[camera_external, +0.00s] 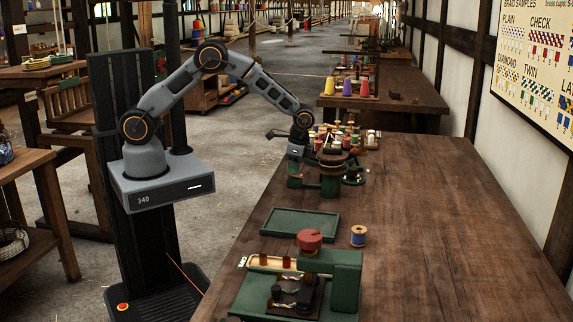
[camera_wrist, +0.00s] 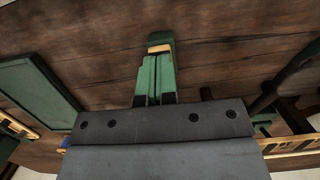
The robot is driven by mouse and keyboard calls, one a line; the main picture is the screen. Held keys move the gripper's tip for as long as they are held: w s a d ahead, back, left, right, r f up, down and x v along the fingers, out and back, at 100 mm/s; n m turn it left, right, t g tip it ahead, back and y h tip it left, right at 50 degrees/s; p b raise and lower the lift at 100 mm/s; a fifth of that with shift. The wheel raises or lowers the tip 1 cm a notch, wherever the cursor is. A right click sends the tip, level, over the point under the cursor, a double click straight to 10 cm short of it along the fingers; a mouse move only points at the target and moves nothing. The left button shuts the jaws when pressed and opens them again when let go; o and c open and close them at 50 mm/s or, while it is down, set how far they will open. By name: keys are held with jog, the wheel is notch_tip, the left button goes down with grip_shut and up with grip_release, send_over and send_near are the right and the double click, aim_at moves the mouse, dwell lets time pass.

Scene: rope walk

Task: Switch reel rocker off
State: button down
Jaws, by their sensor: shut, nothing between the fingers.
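My gripper (camera_external: 296,156) is at the end of the arm, low at the table's left edge in the external view, beside a green-framed device with a brown wooden disc (camera_external: 332,158). It is shut and empty. In the wrist view two narrow green bars stand side by side beyond the grey gripper body; a small green piece with an ochre end (camera_wrist: 160,44) shows past them. I cannot make out the reel rocker or its position in either view. Contact between the gripper and the device cannot be told.
The long wooden table (camera_external: 430,220) has clear room to the right. An empty green tray (camera_external: 300,222), a blue spool (camera_external: 358,236) and a green device with a red knob (camera_external: 309,239) stand nearer. Several thread spools crowd behind the wooden-disc device.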

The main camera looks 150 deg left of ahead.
jog(key=b, duration=0.1)
jog(key=f+t+y+b, duration=0.1)
jog(key=b, duration=0.1)
jog(key=shift+s+d+f, duration=0.25)
jog(key=shift+s+d, duration=0.1)
jog(key=shift+d, duration=0.05)
jog(key=shift+s+d+t+y+b, duration=0.2)
jog(key=shift+t+y+b, duration=0.6)
jog(key=shift+b, duration=0.25)
jog(key=shift+r, duration=0.1)
jog(key=shift+w+a, duration=0.1)
jog(key=shift+w+a+r, duration=0.25)
jog(key=shift+w+a, duration=0.1)
jog(key=shift+w+a+f, duration=0.1)
jog(key=shift+w+a, duration=0.05)
jog(key=shift+w, duration=0.05)
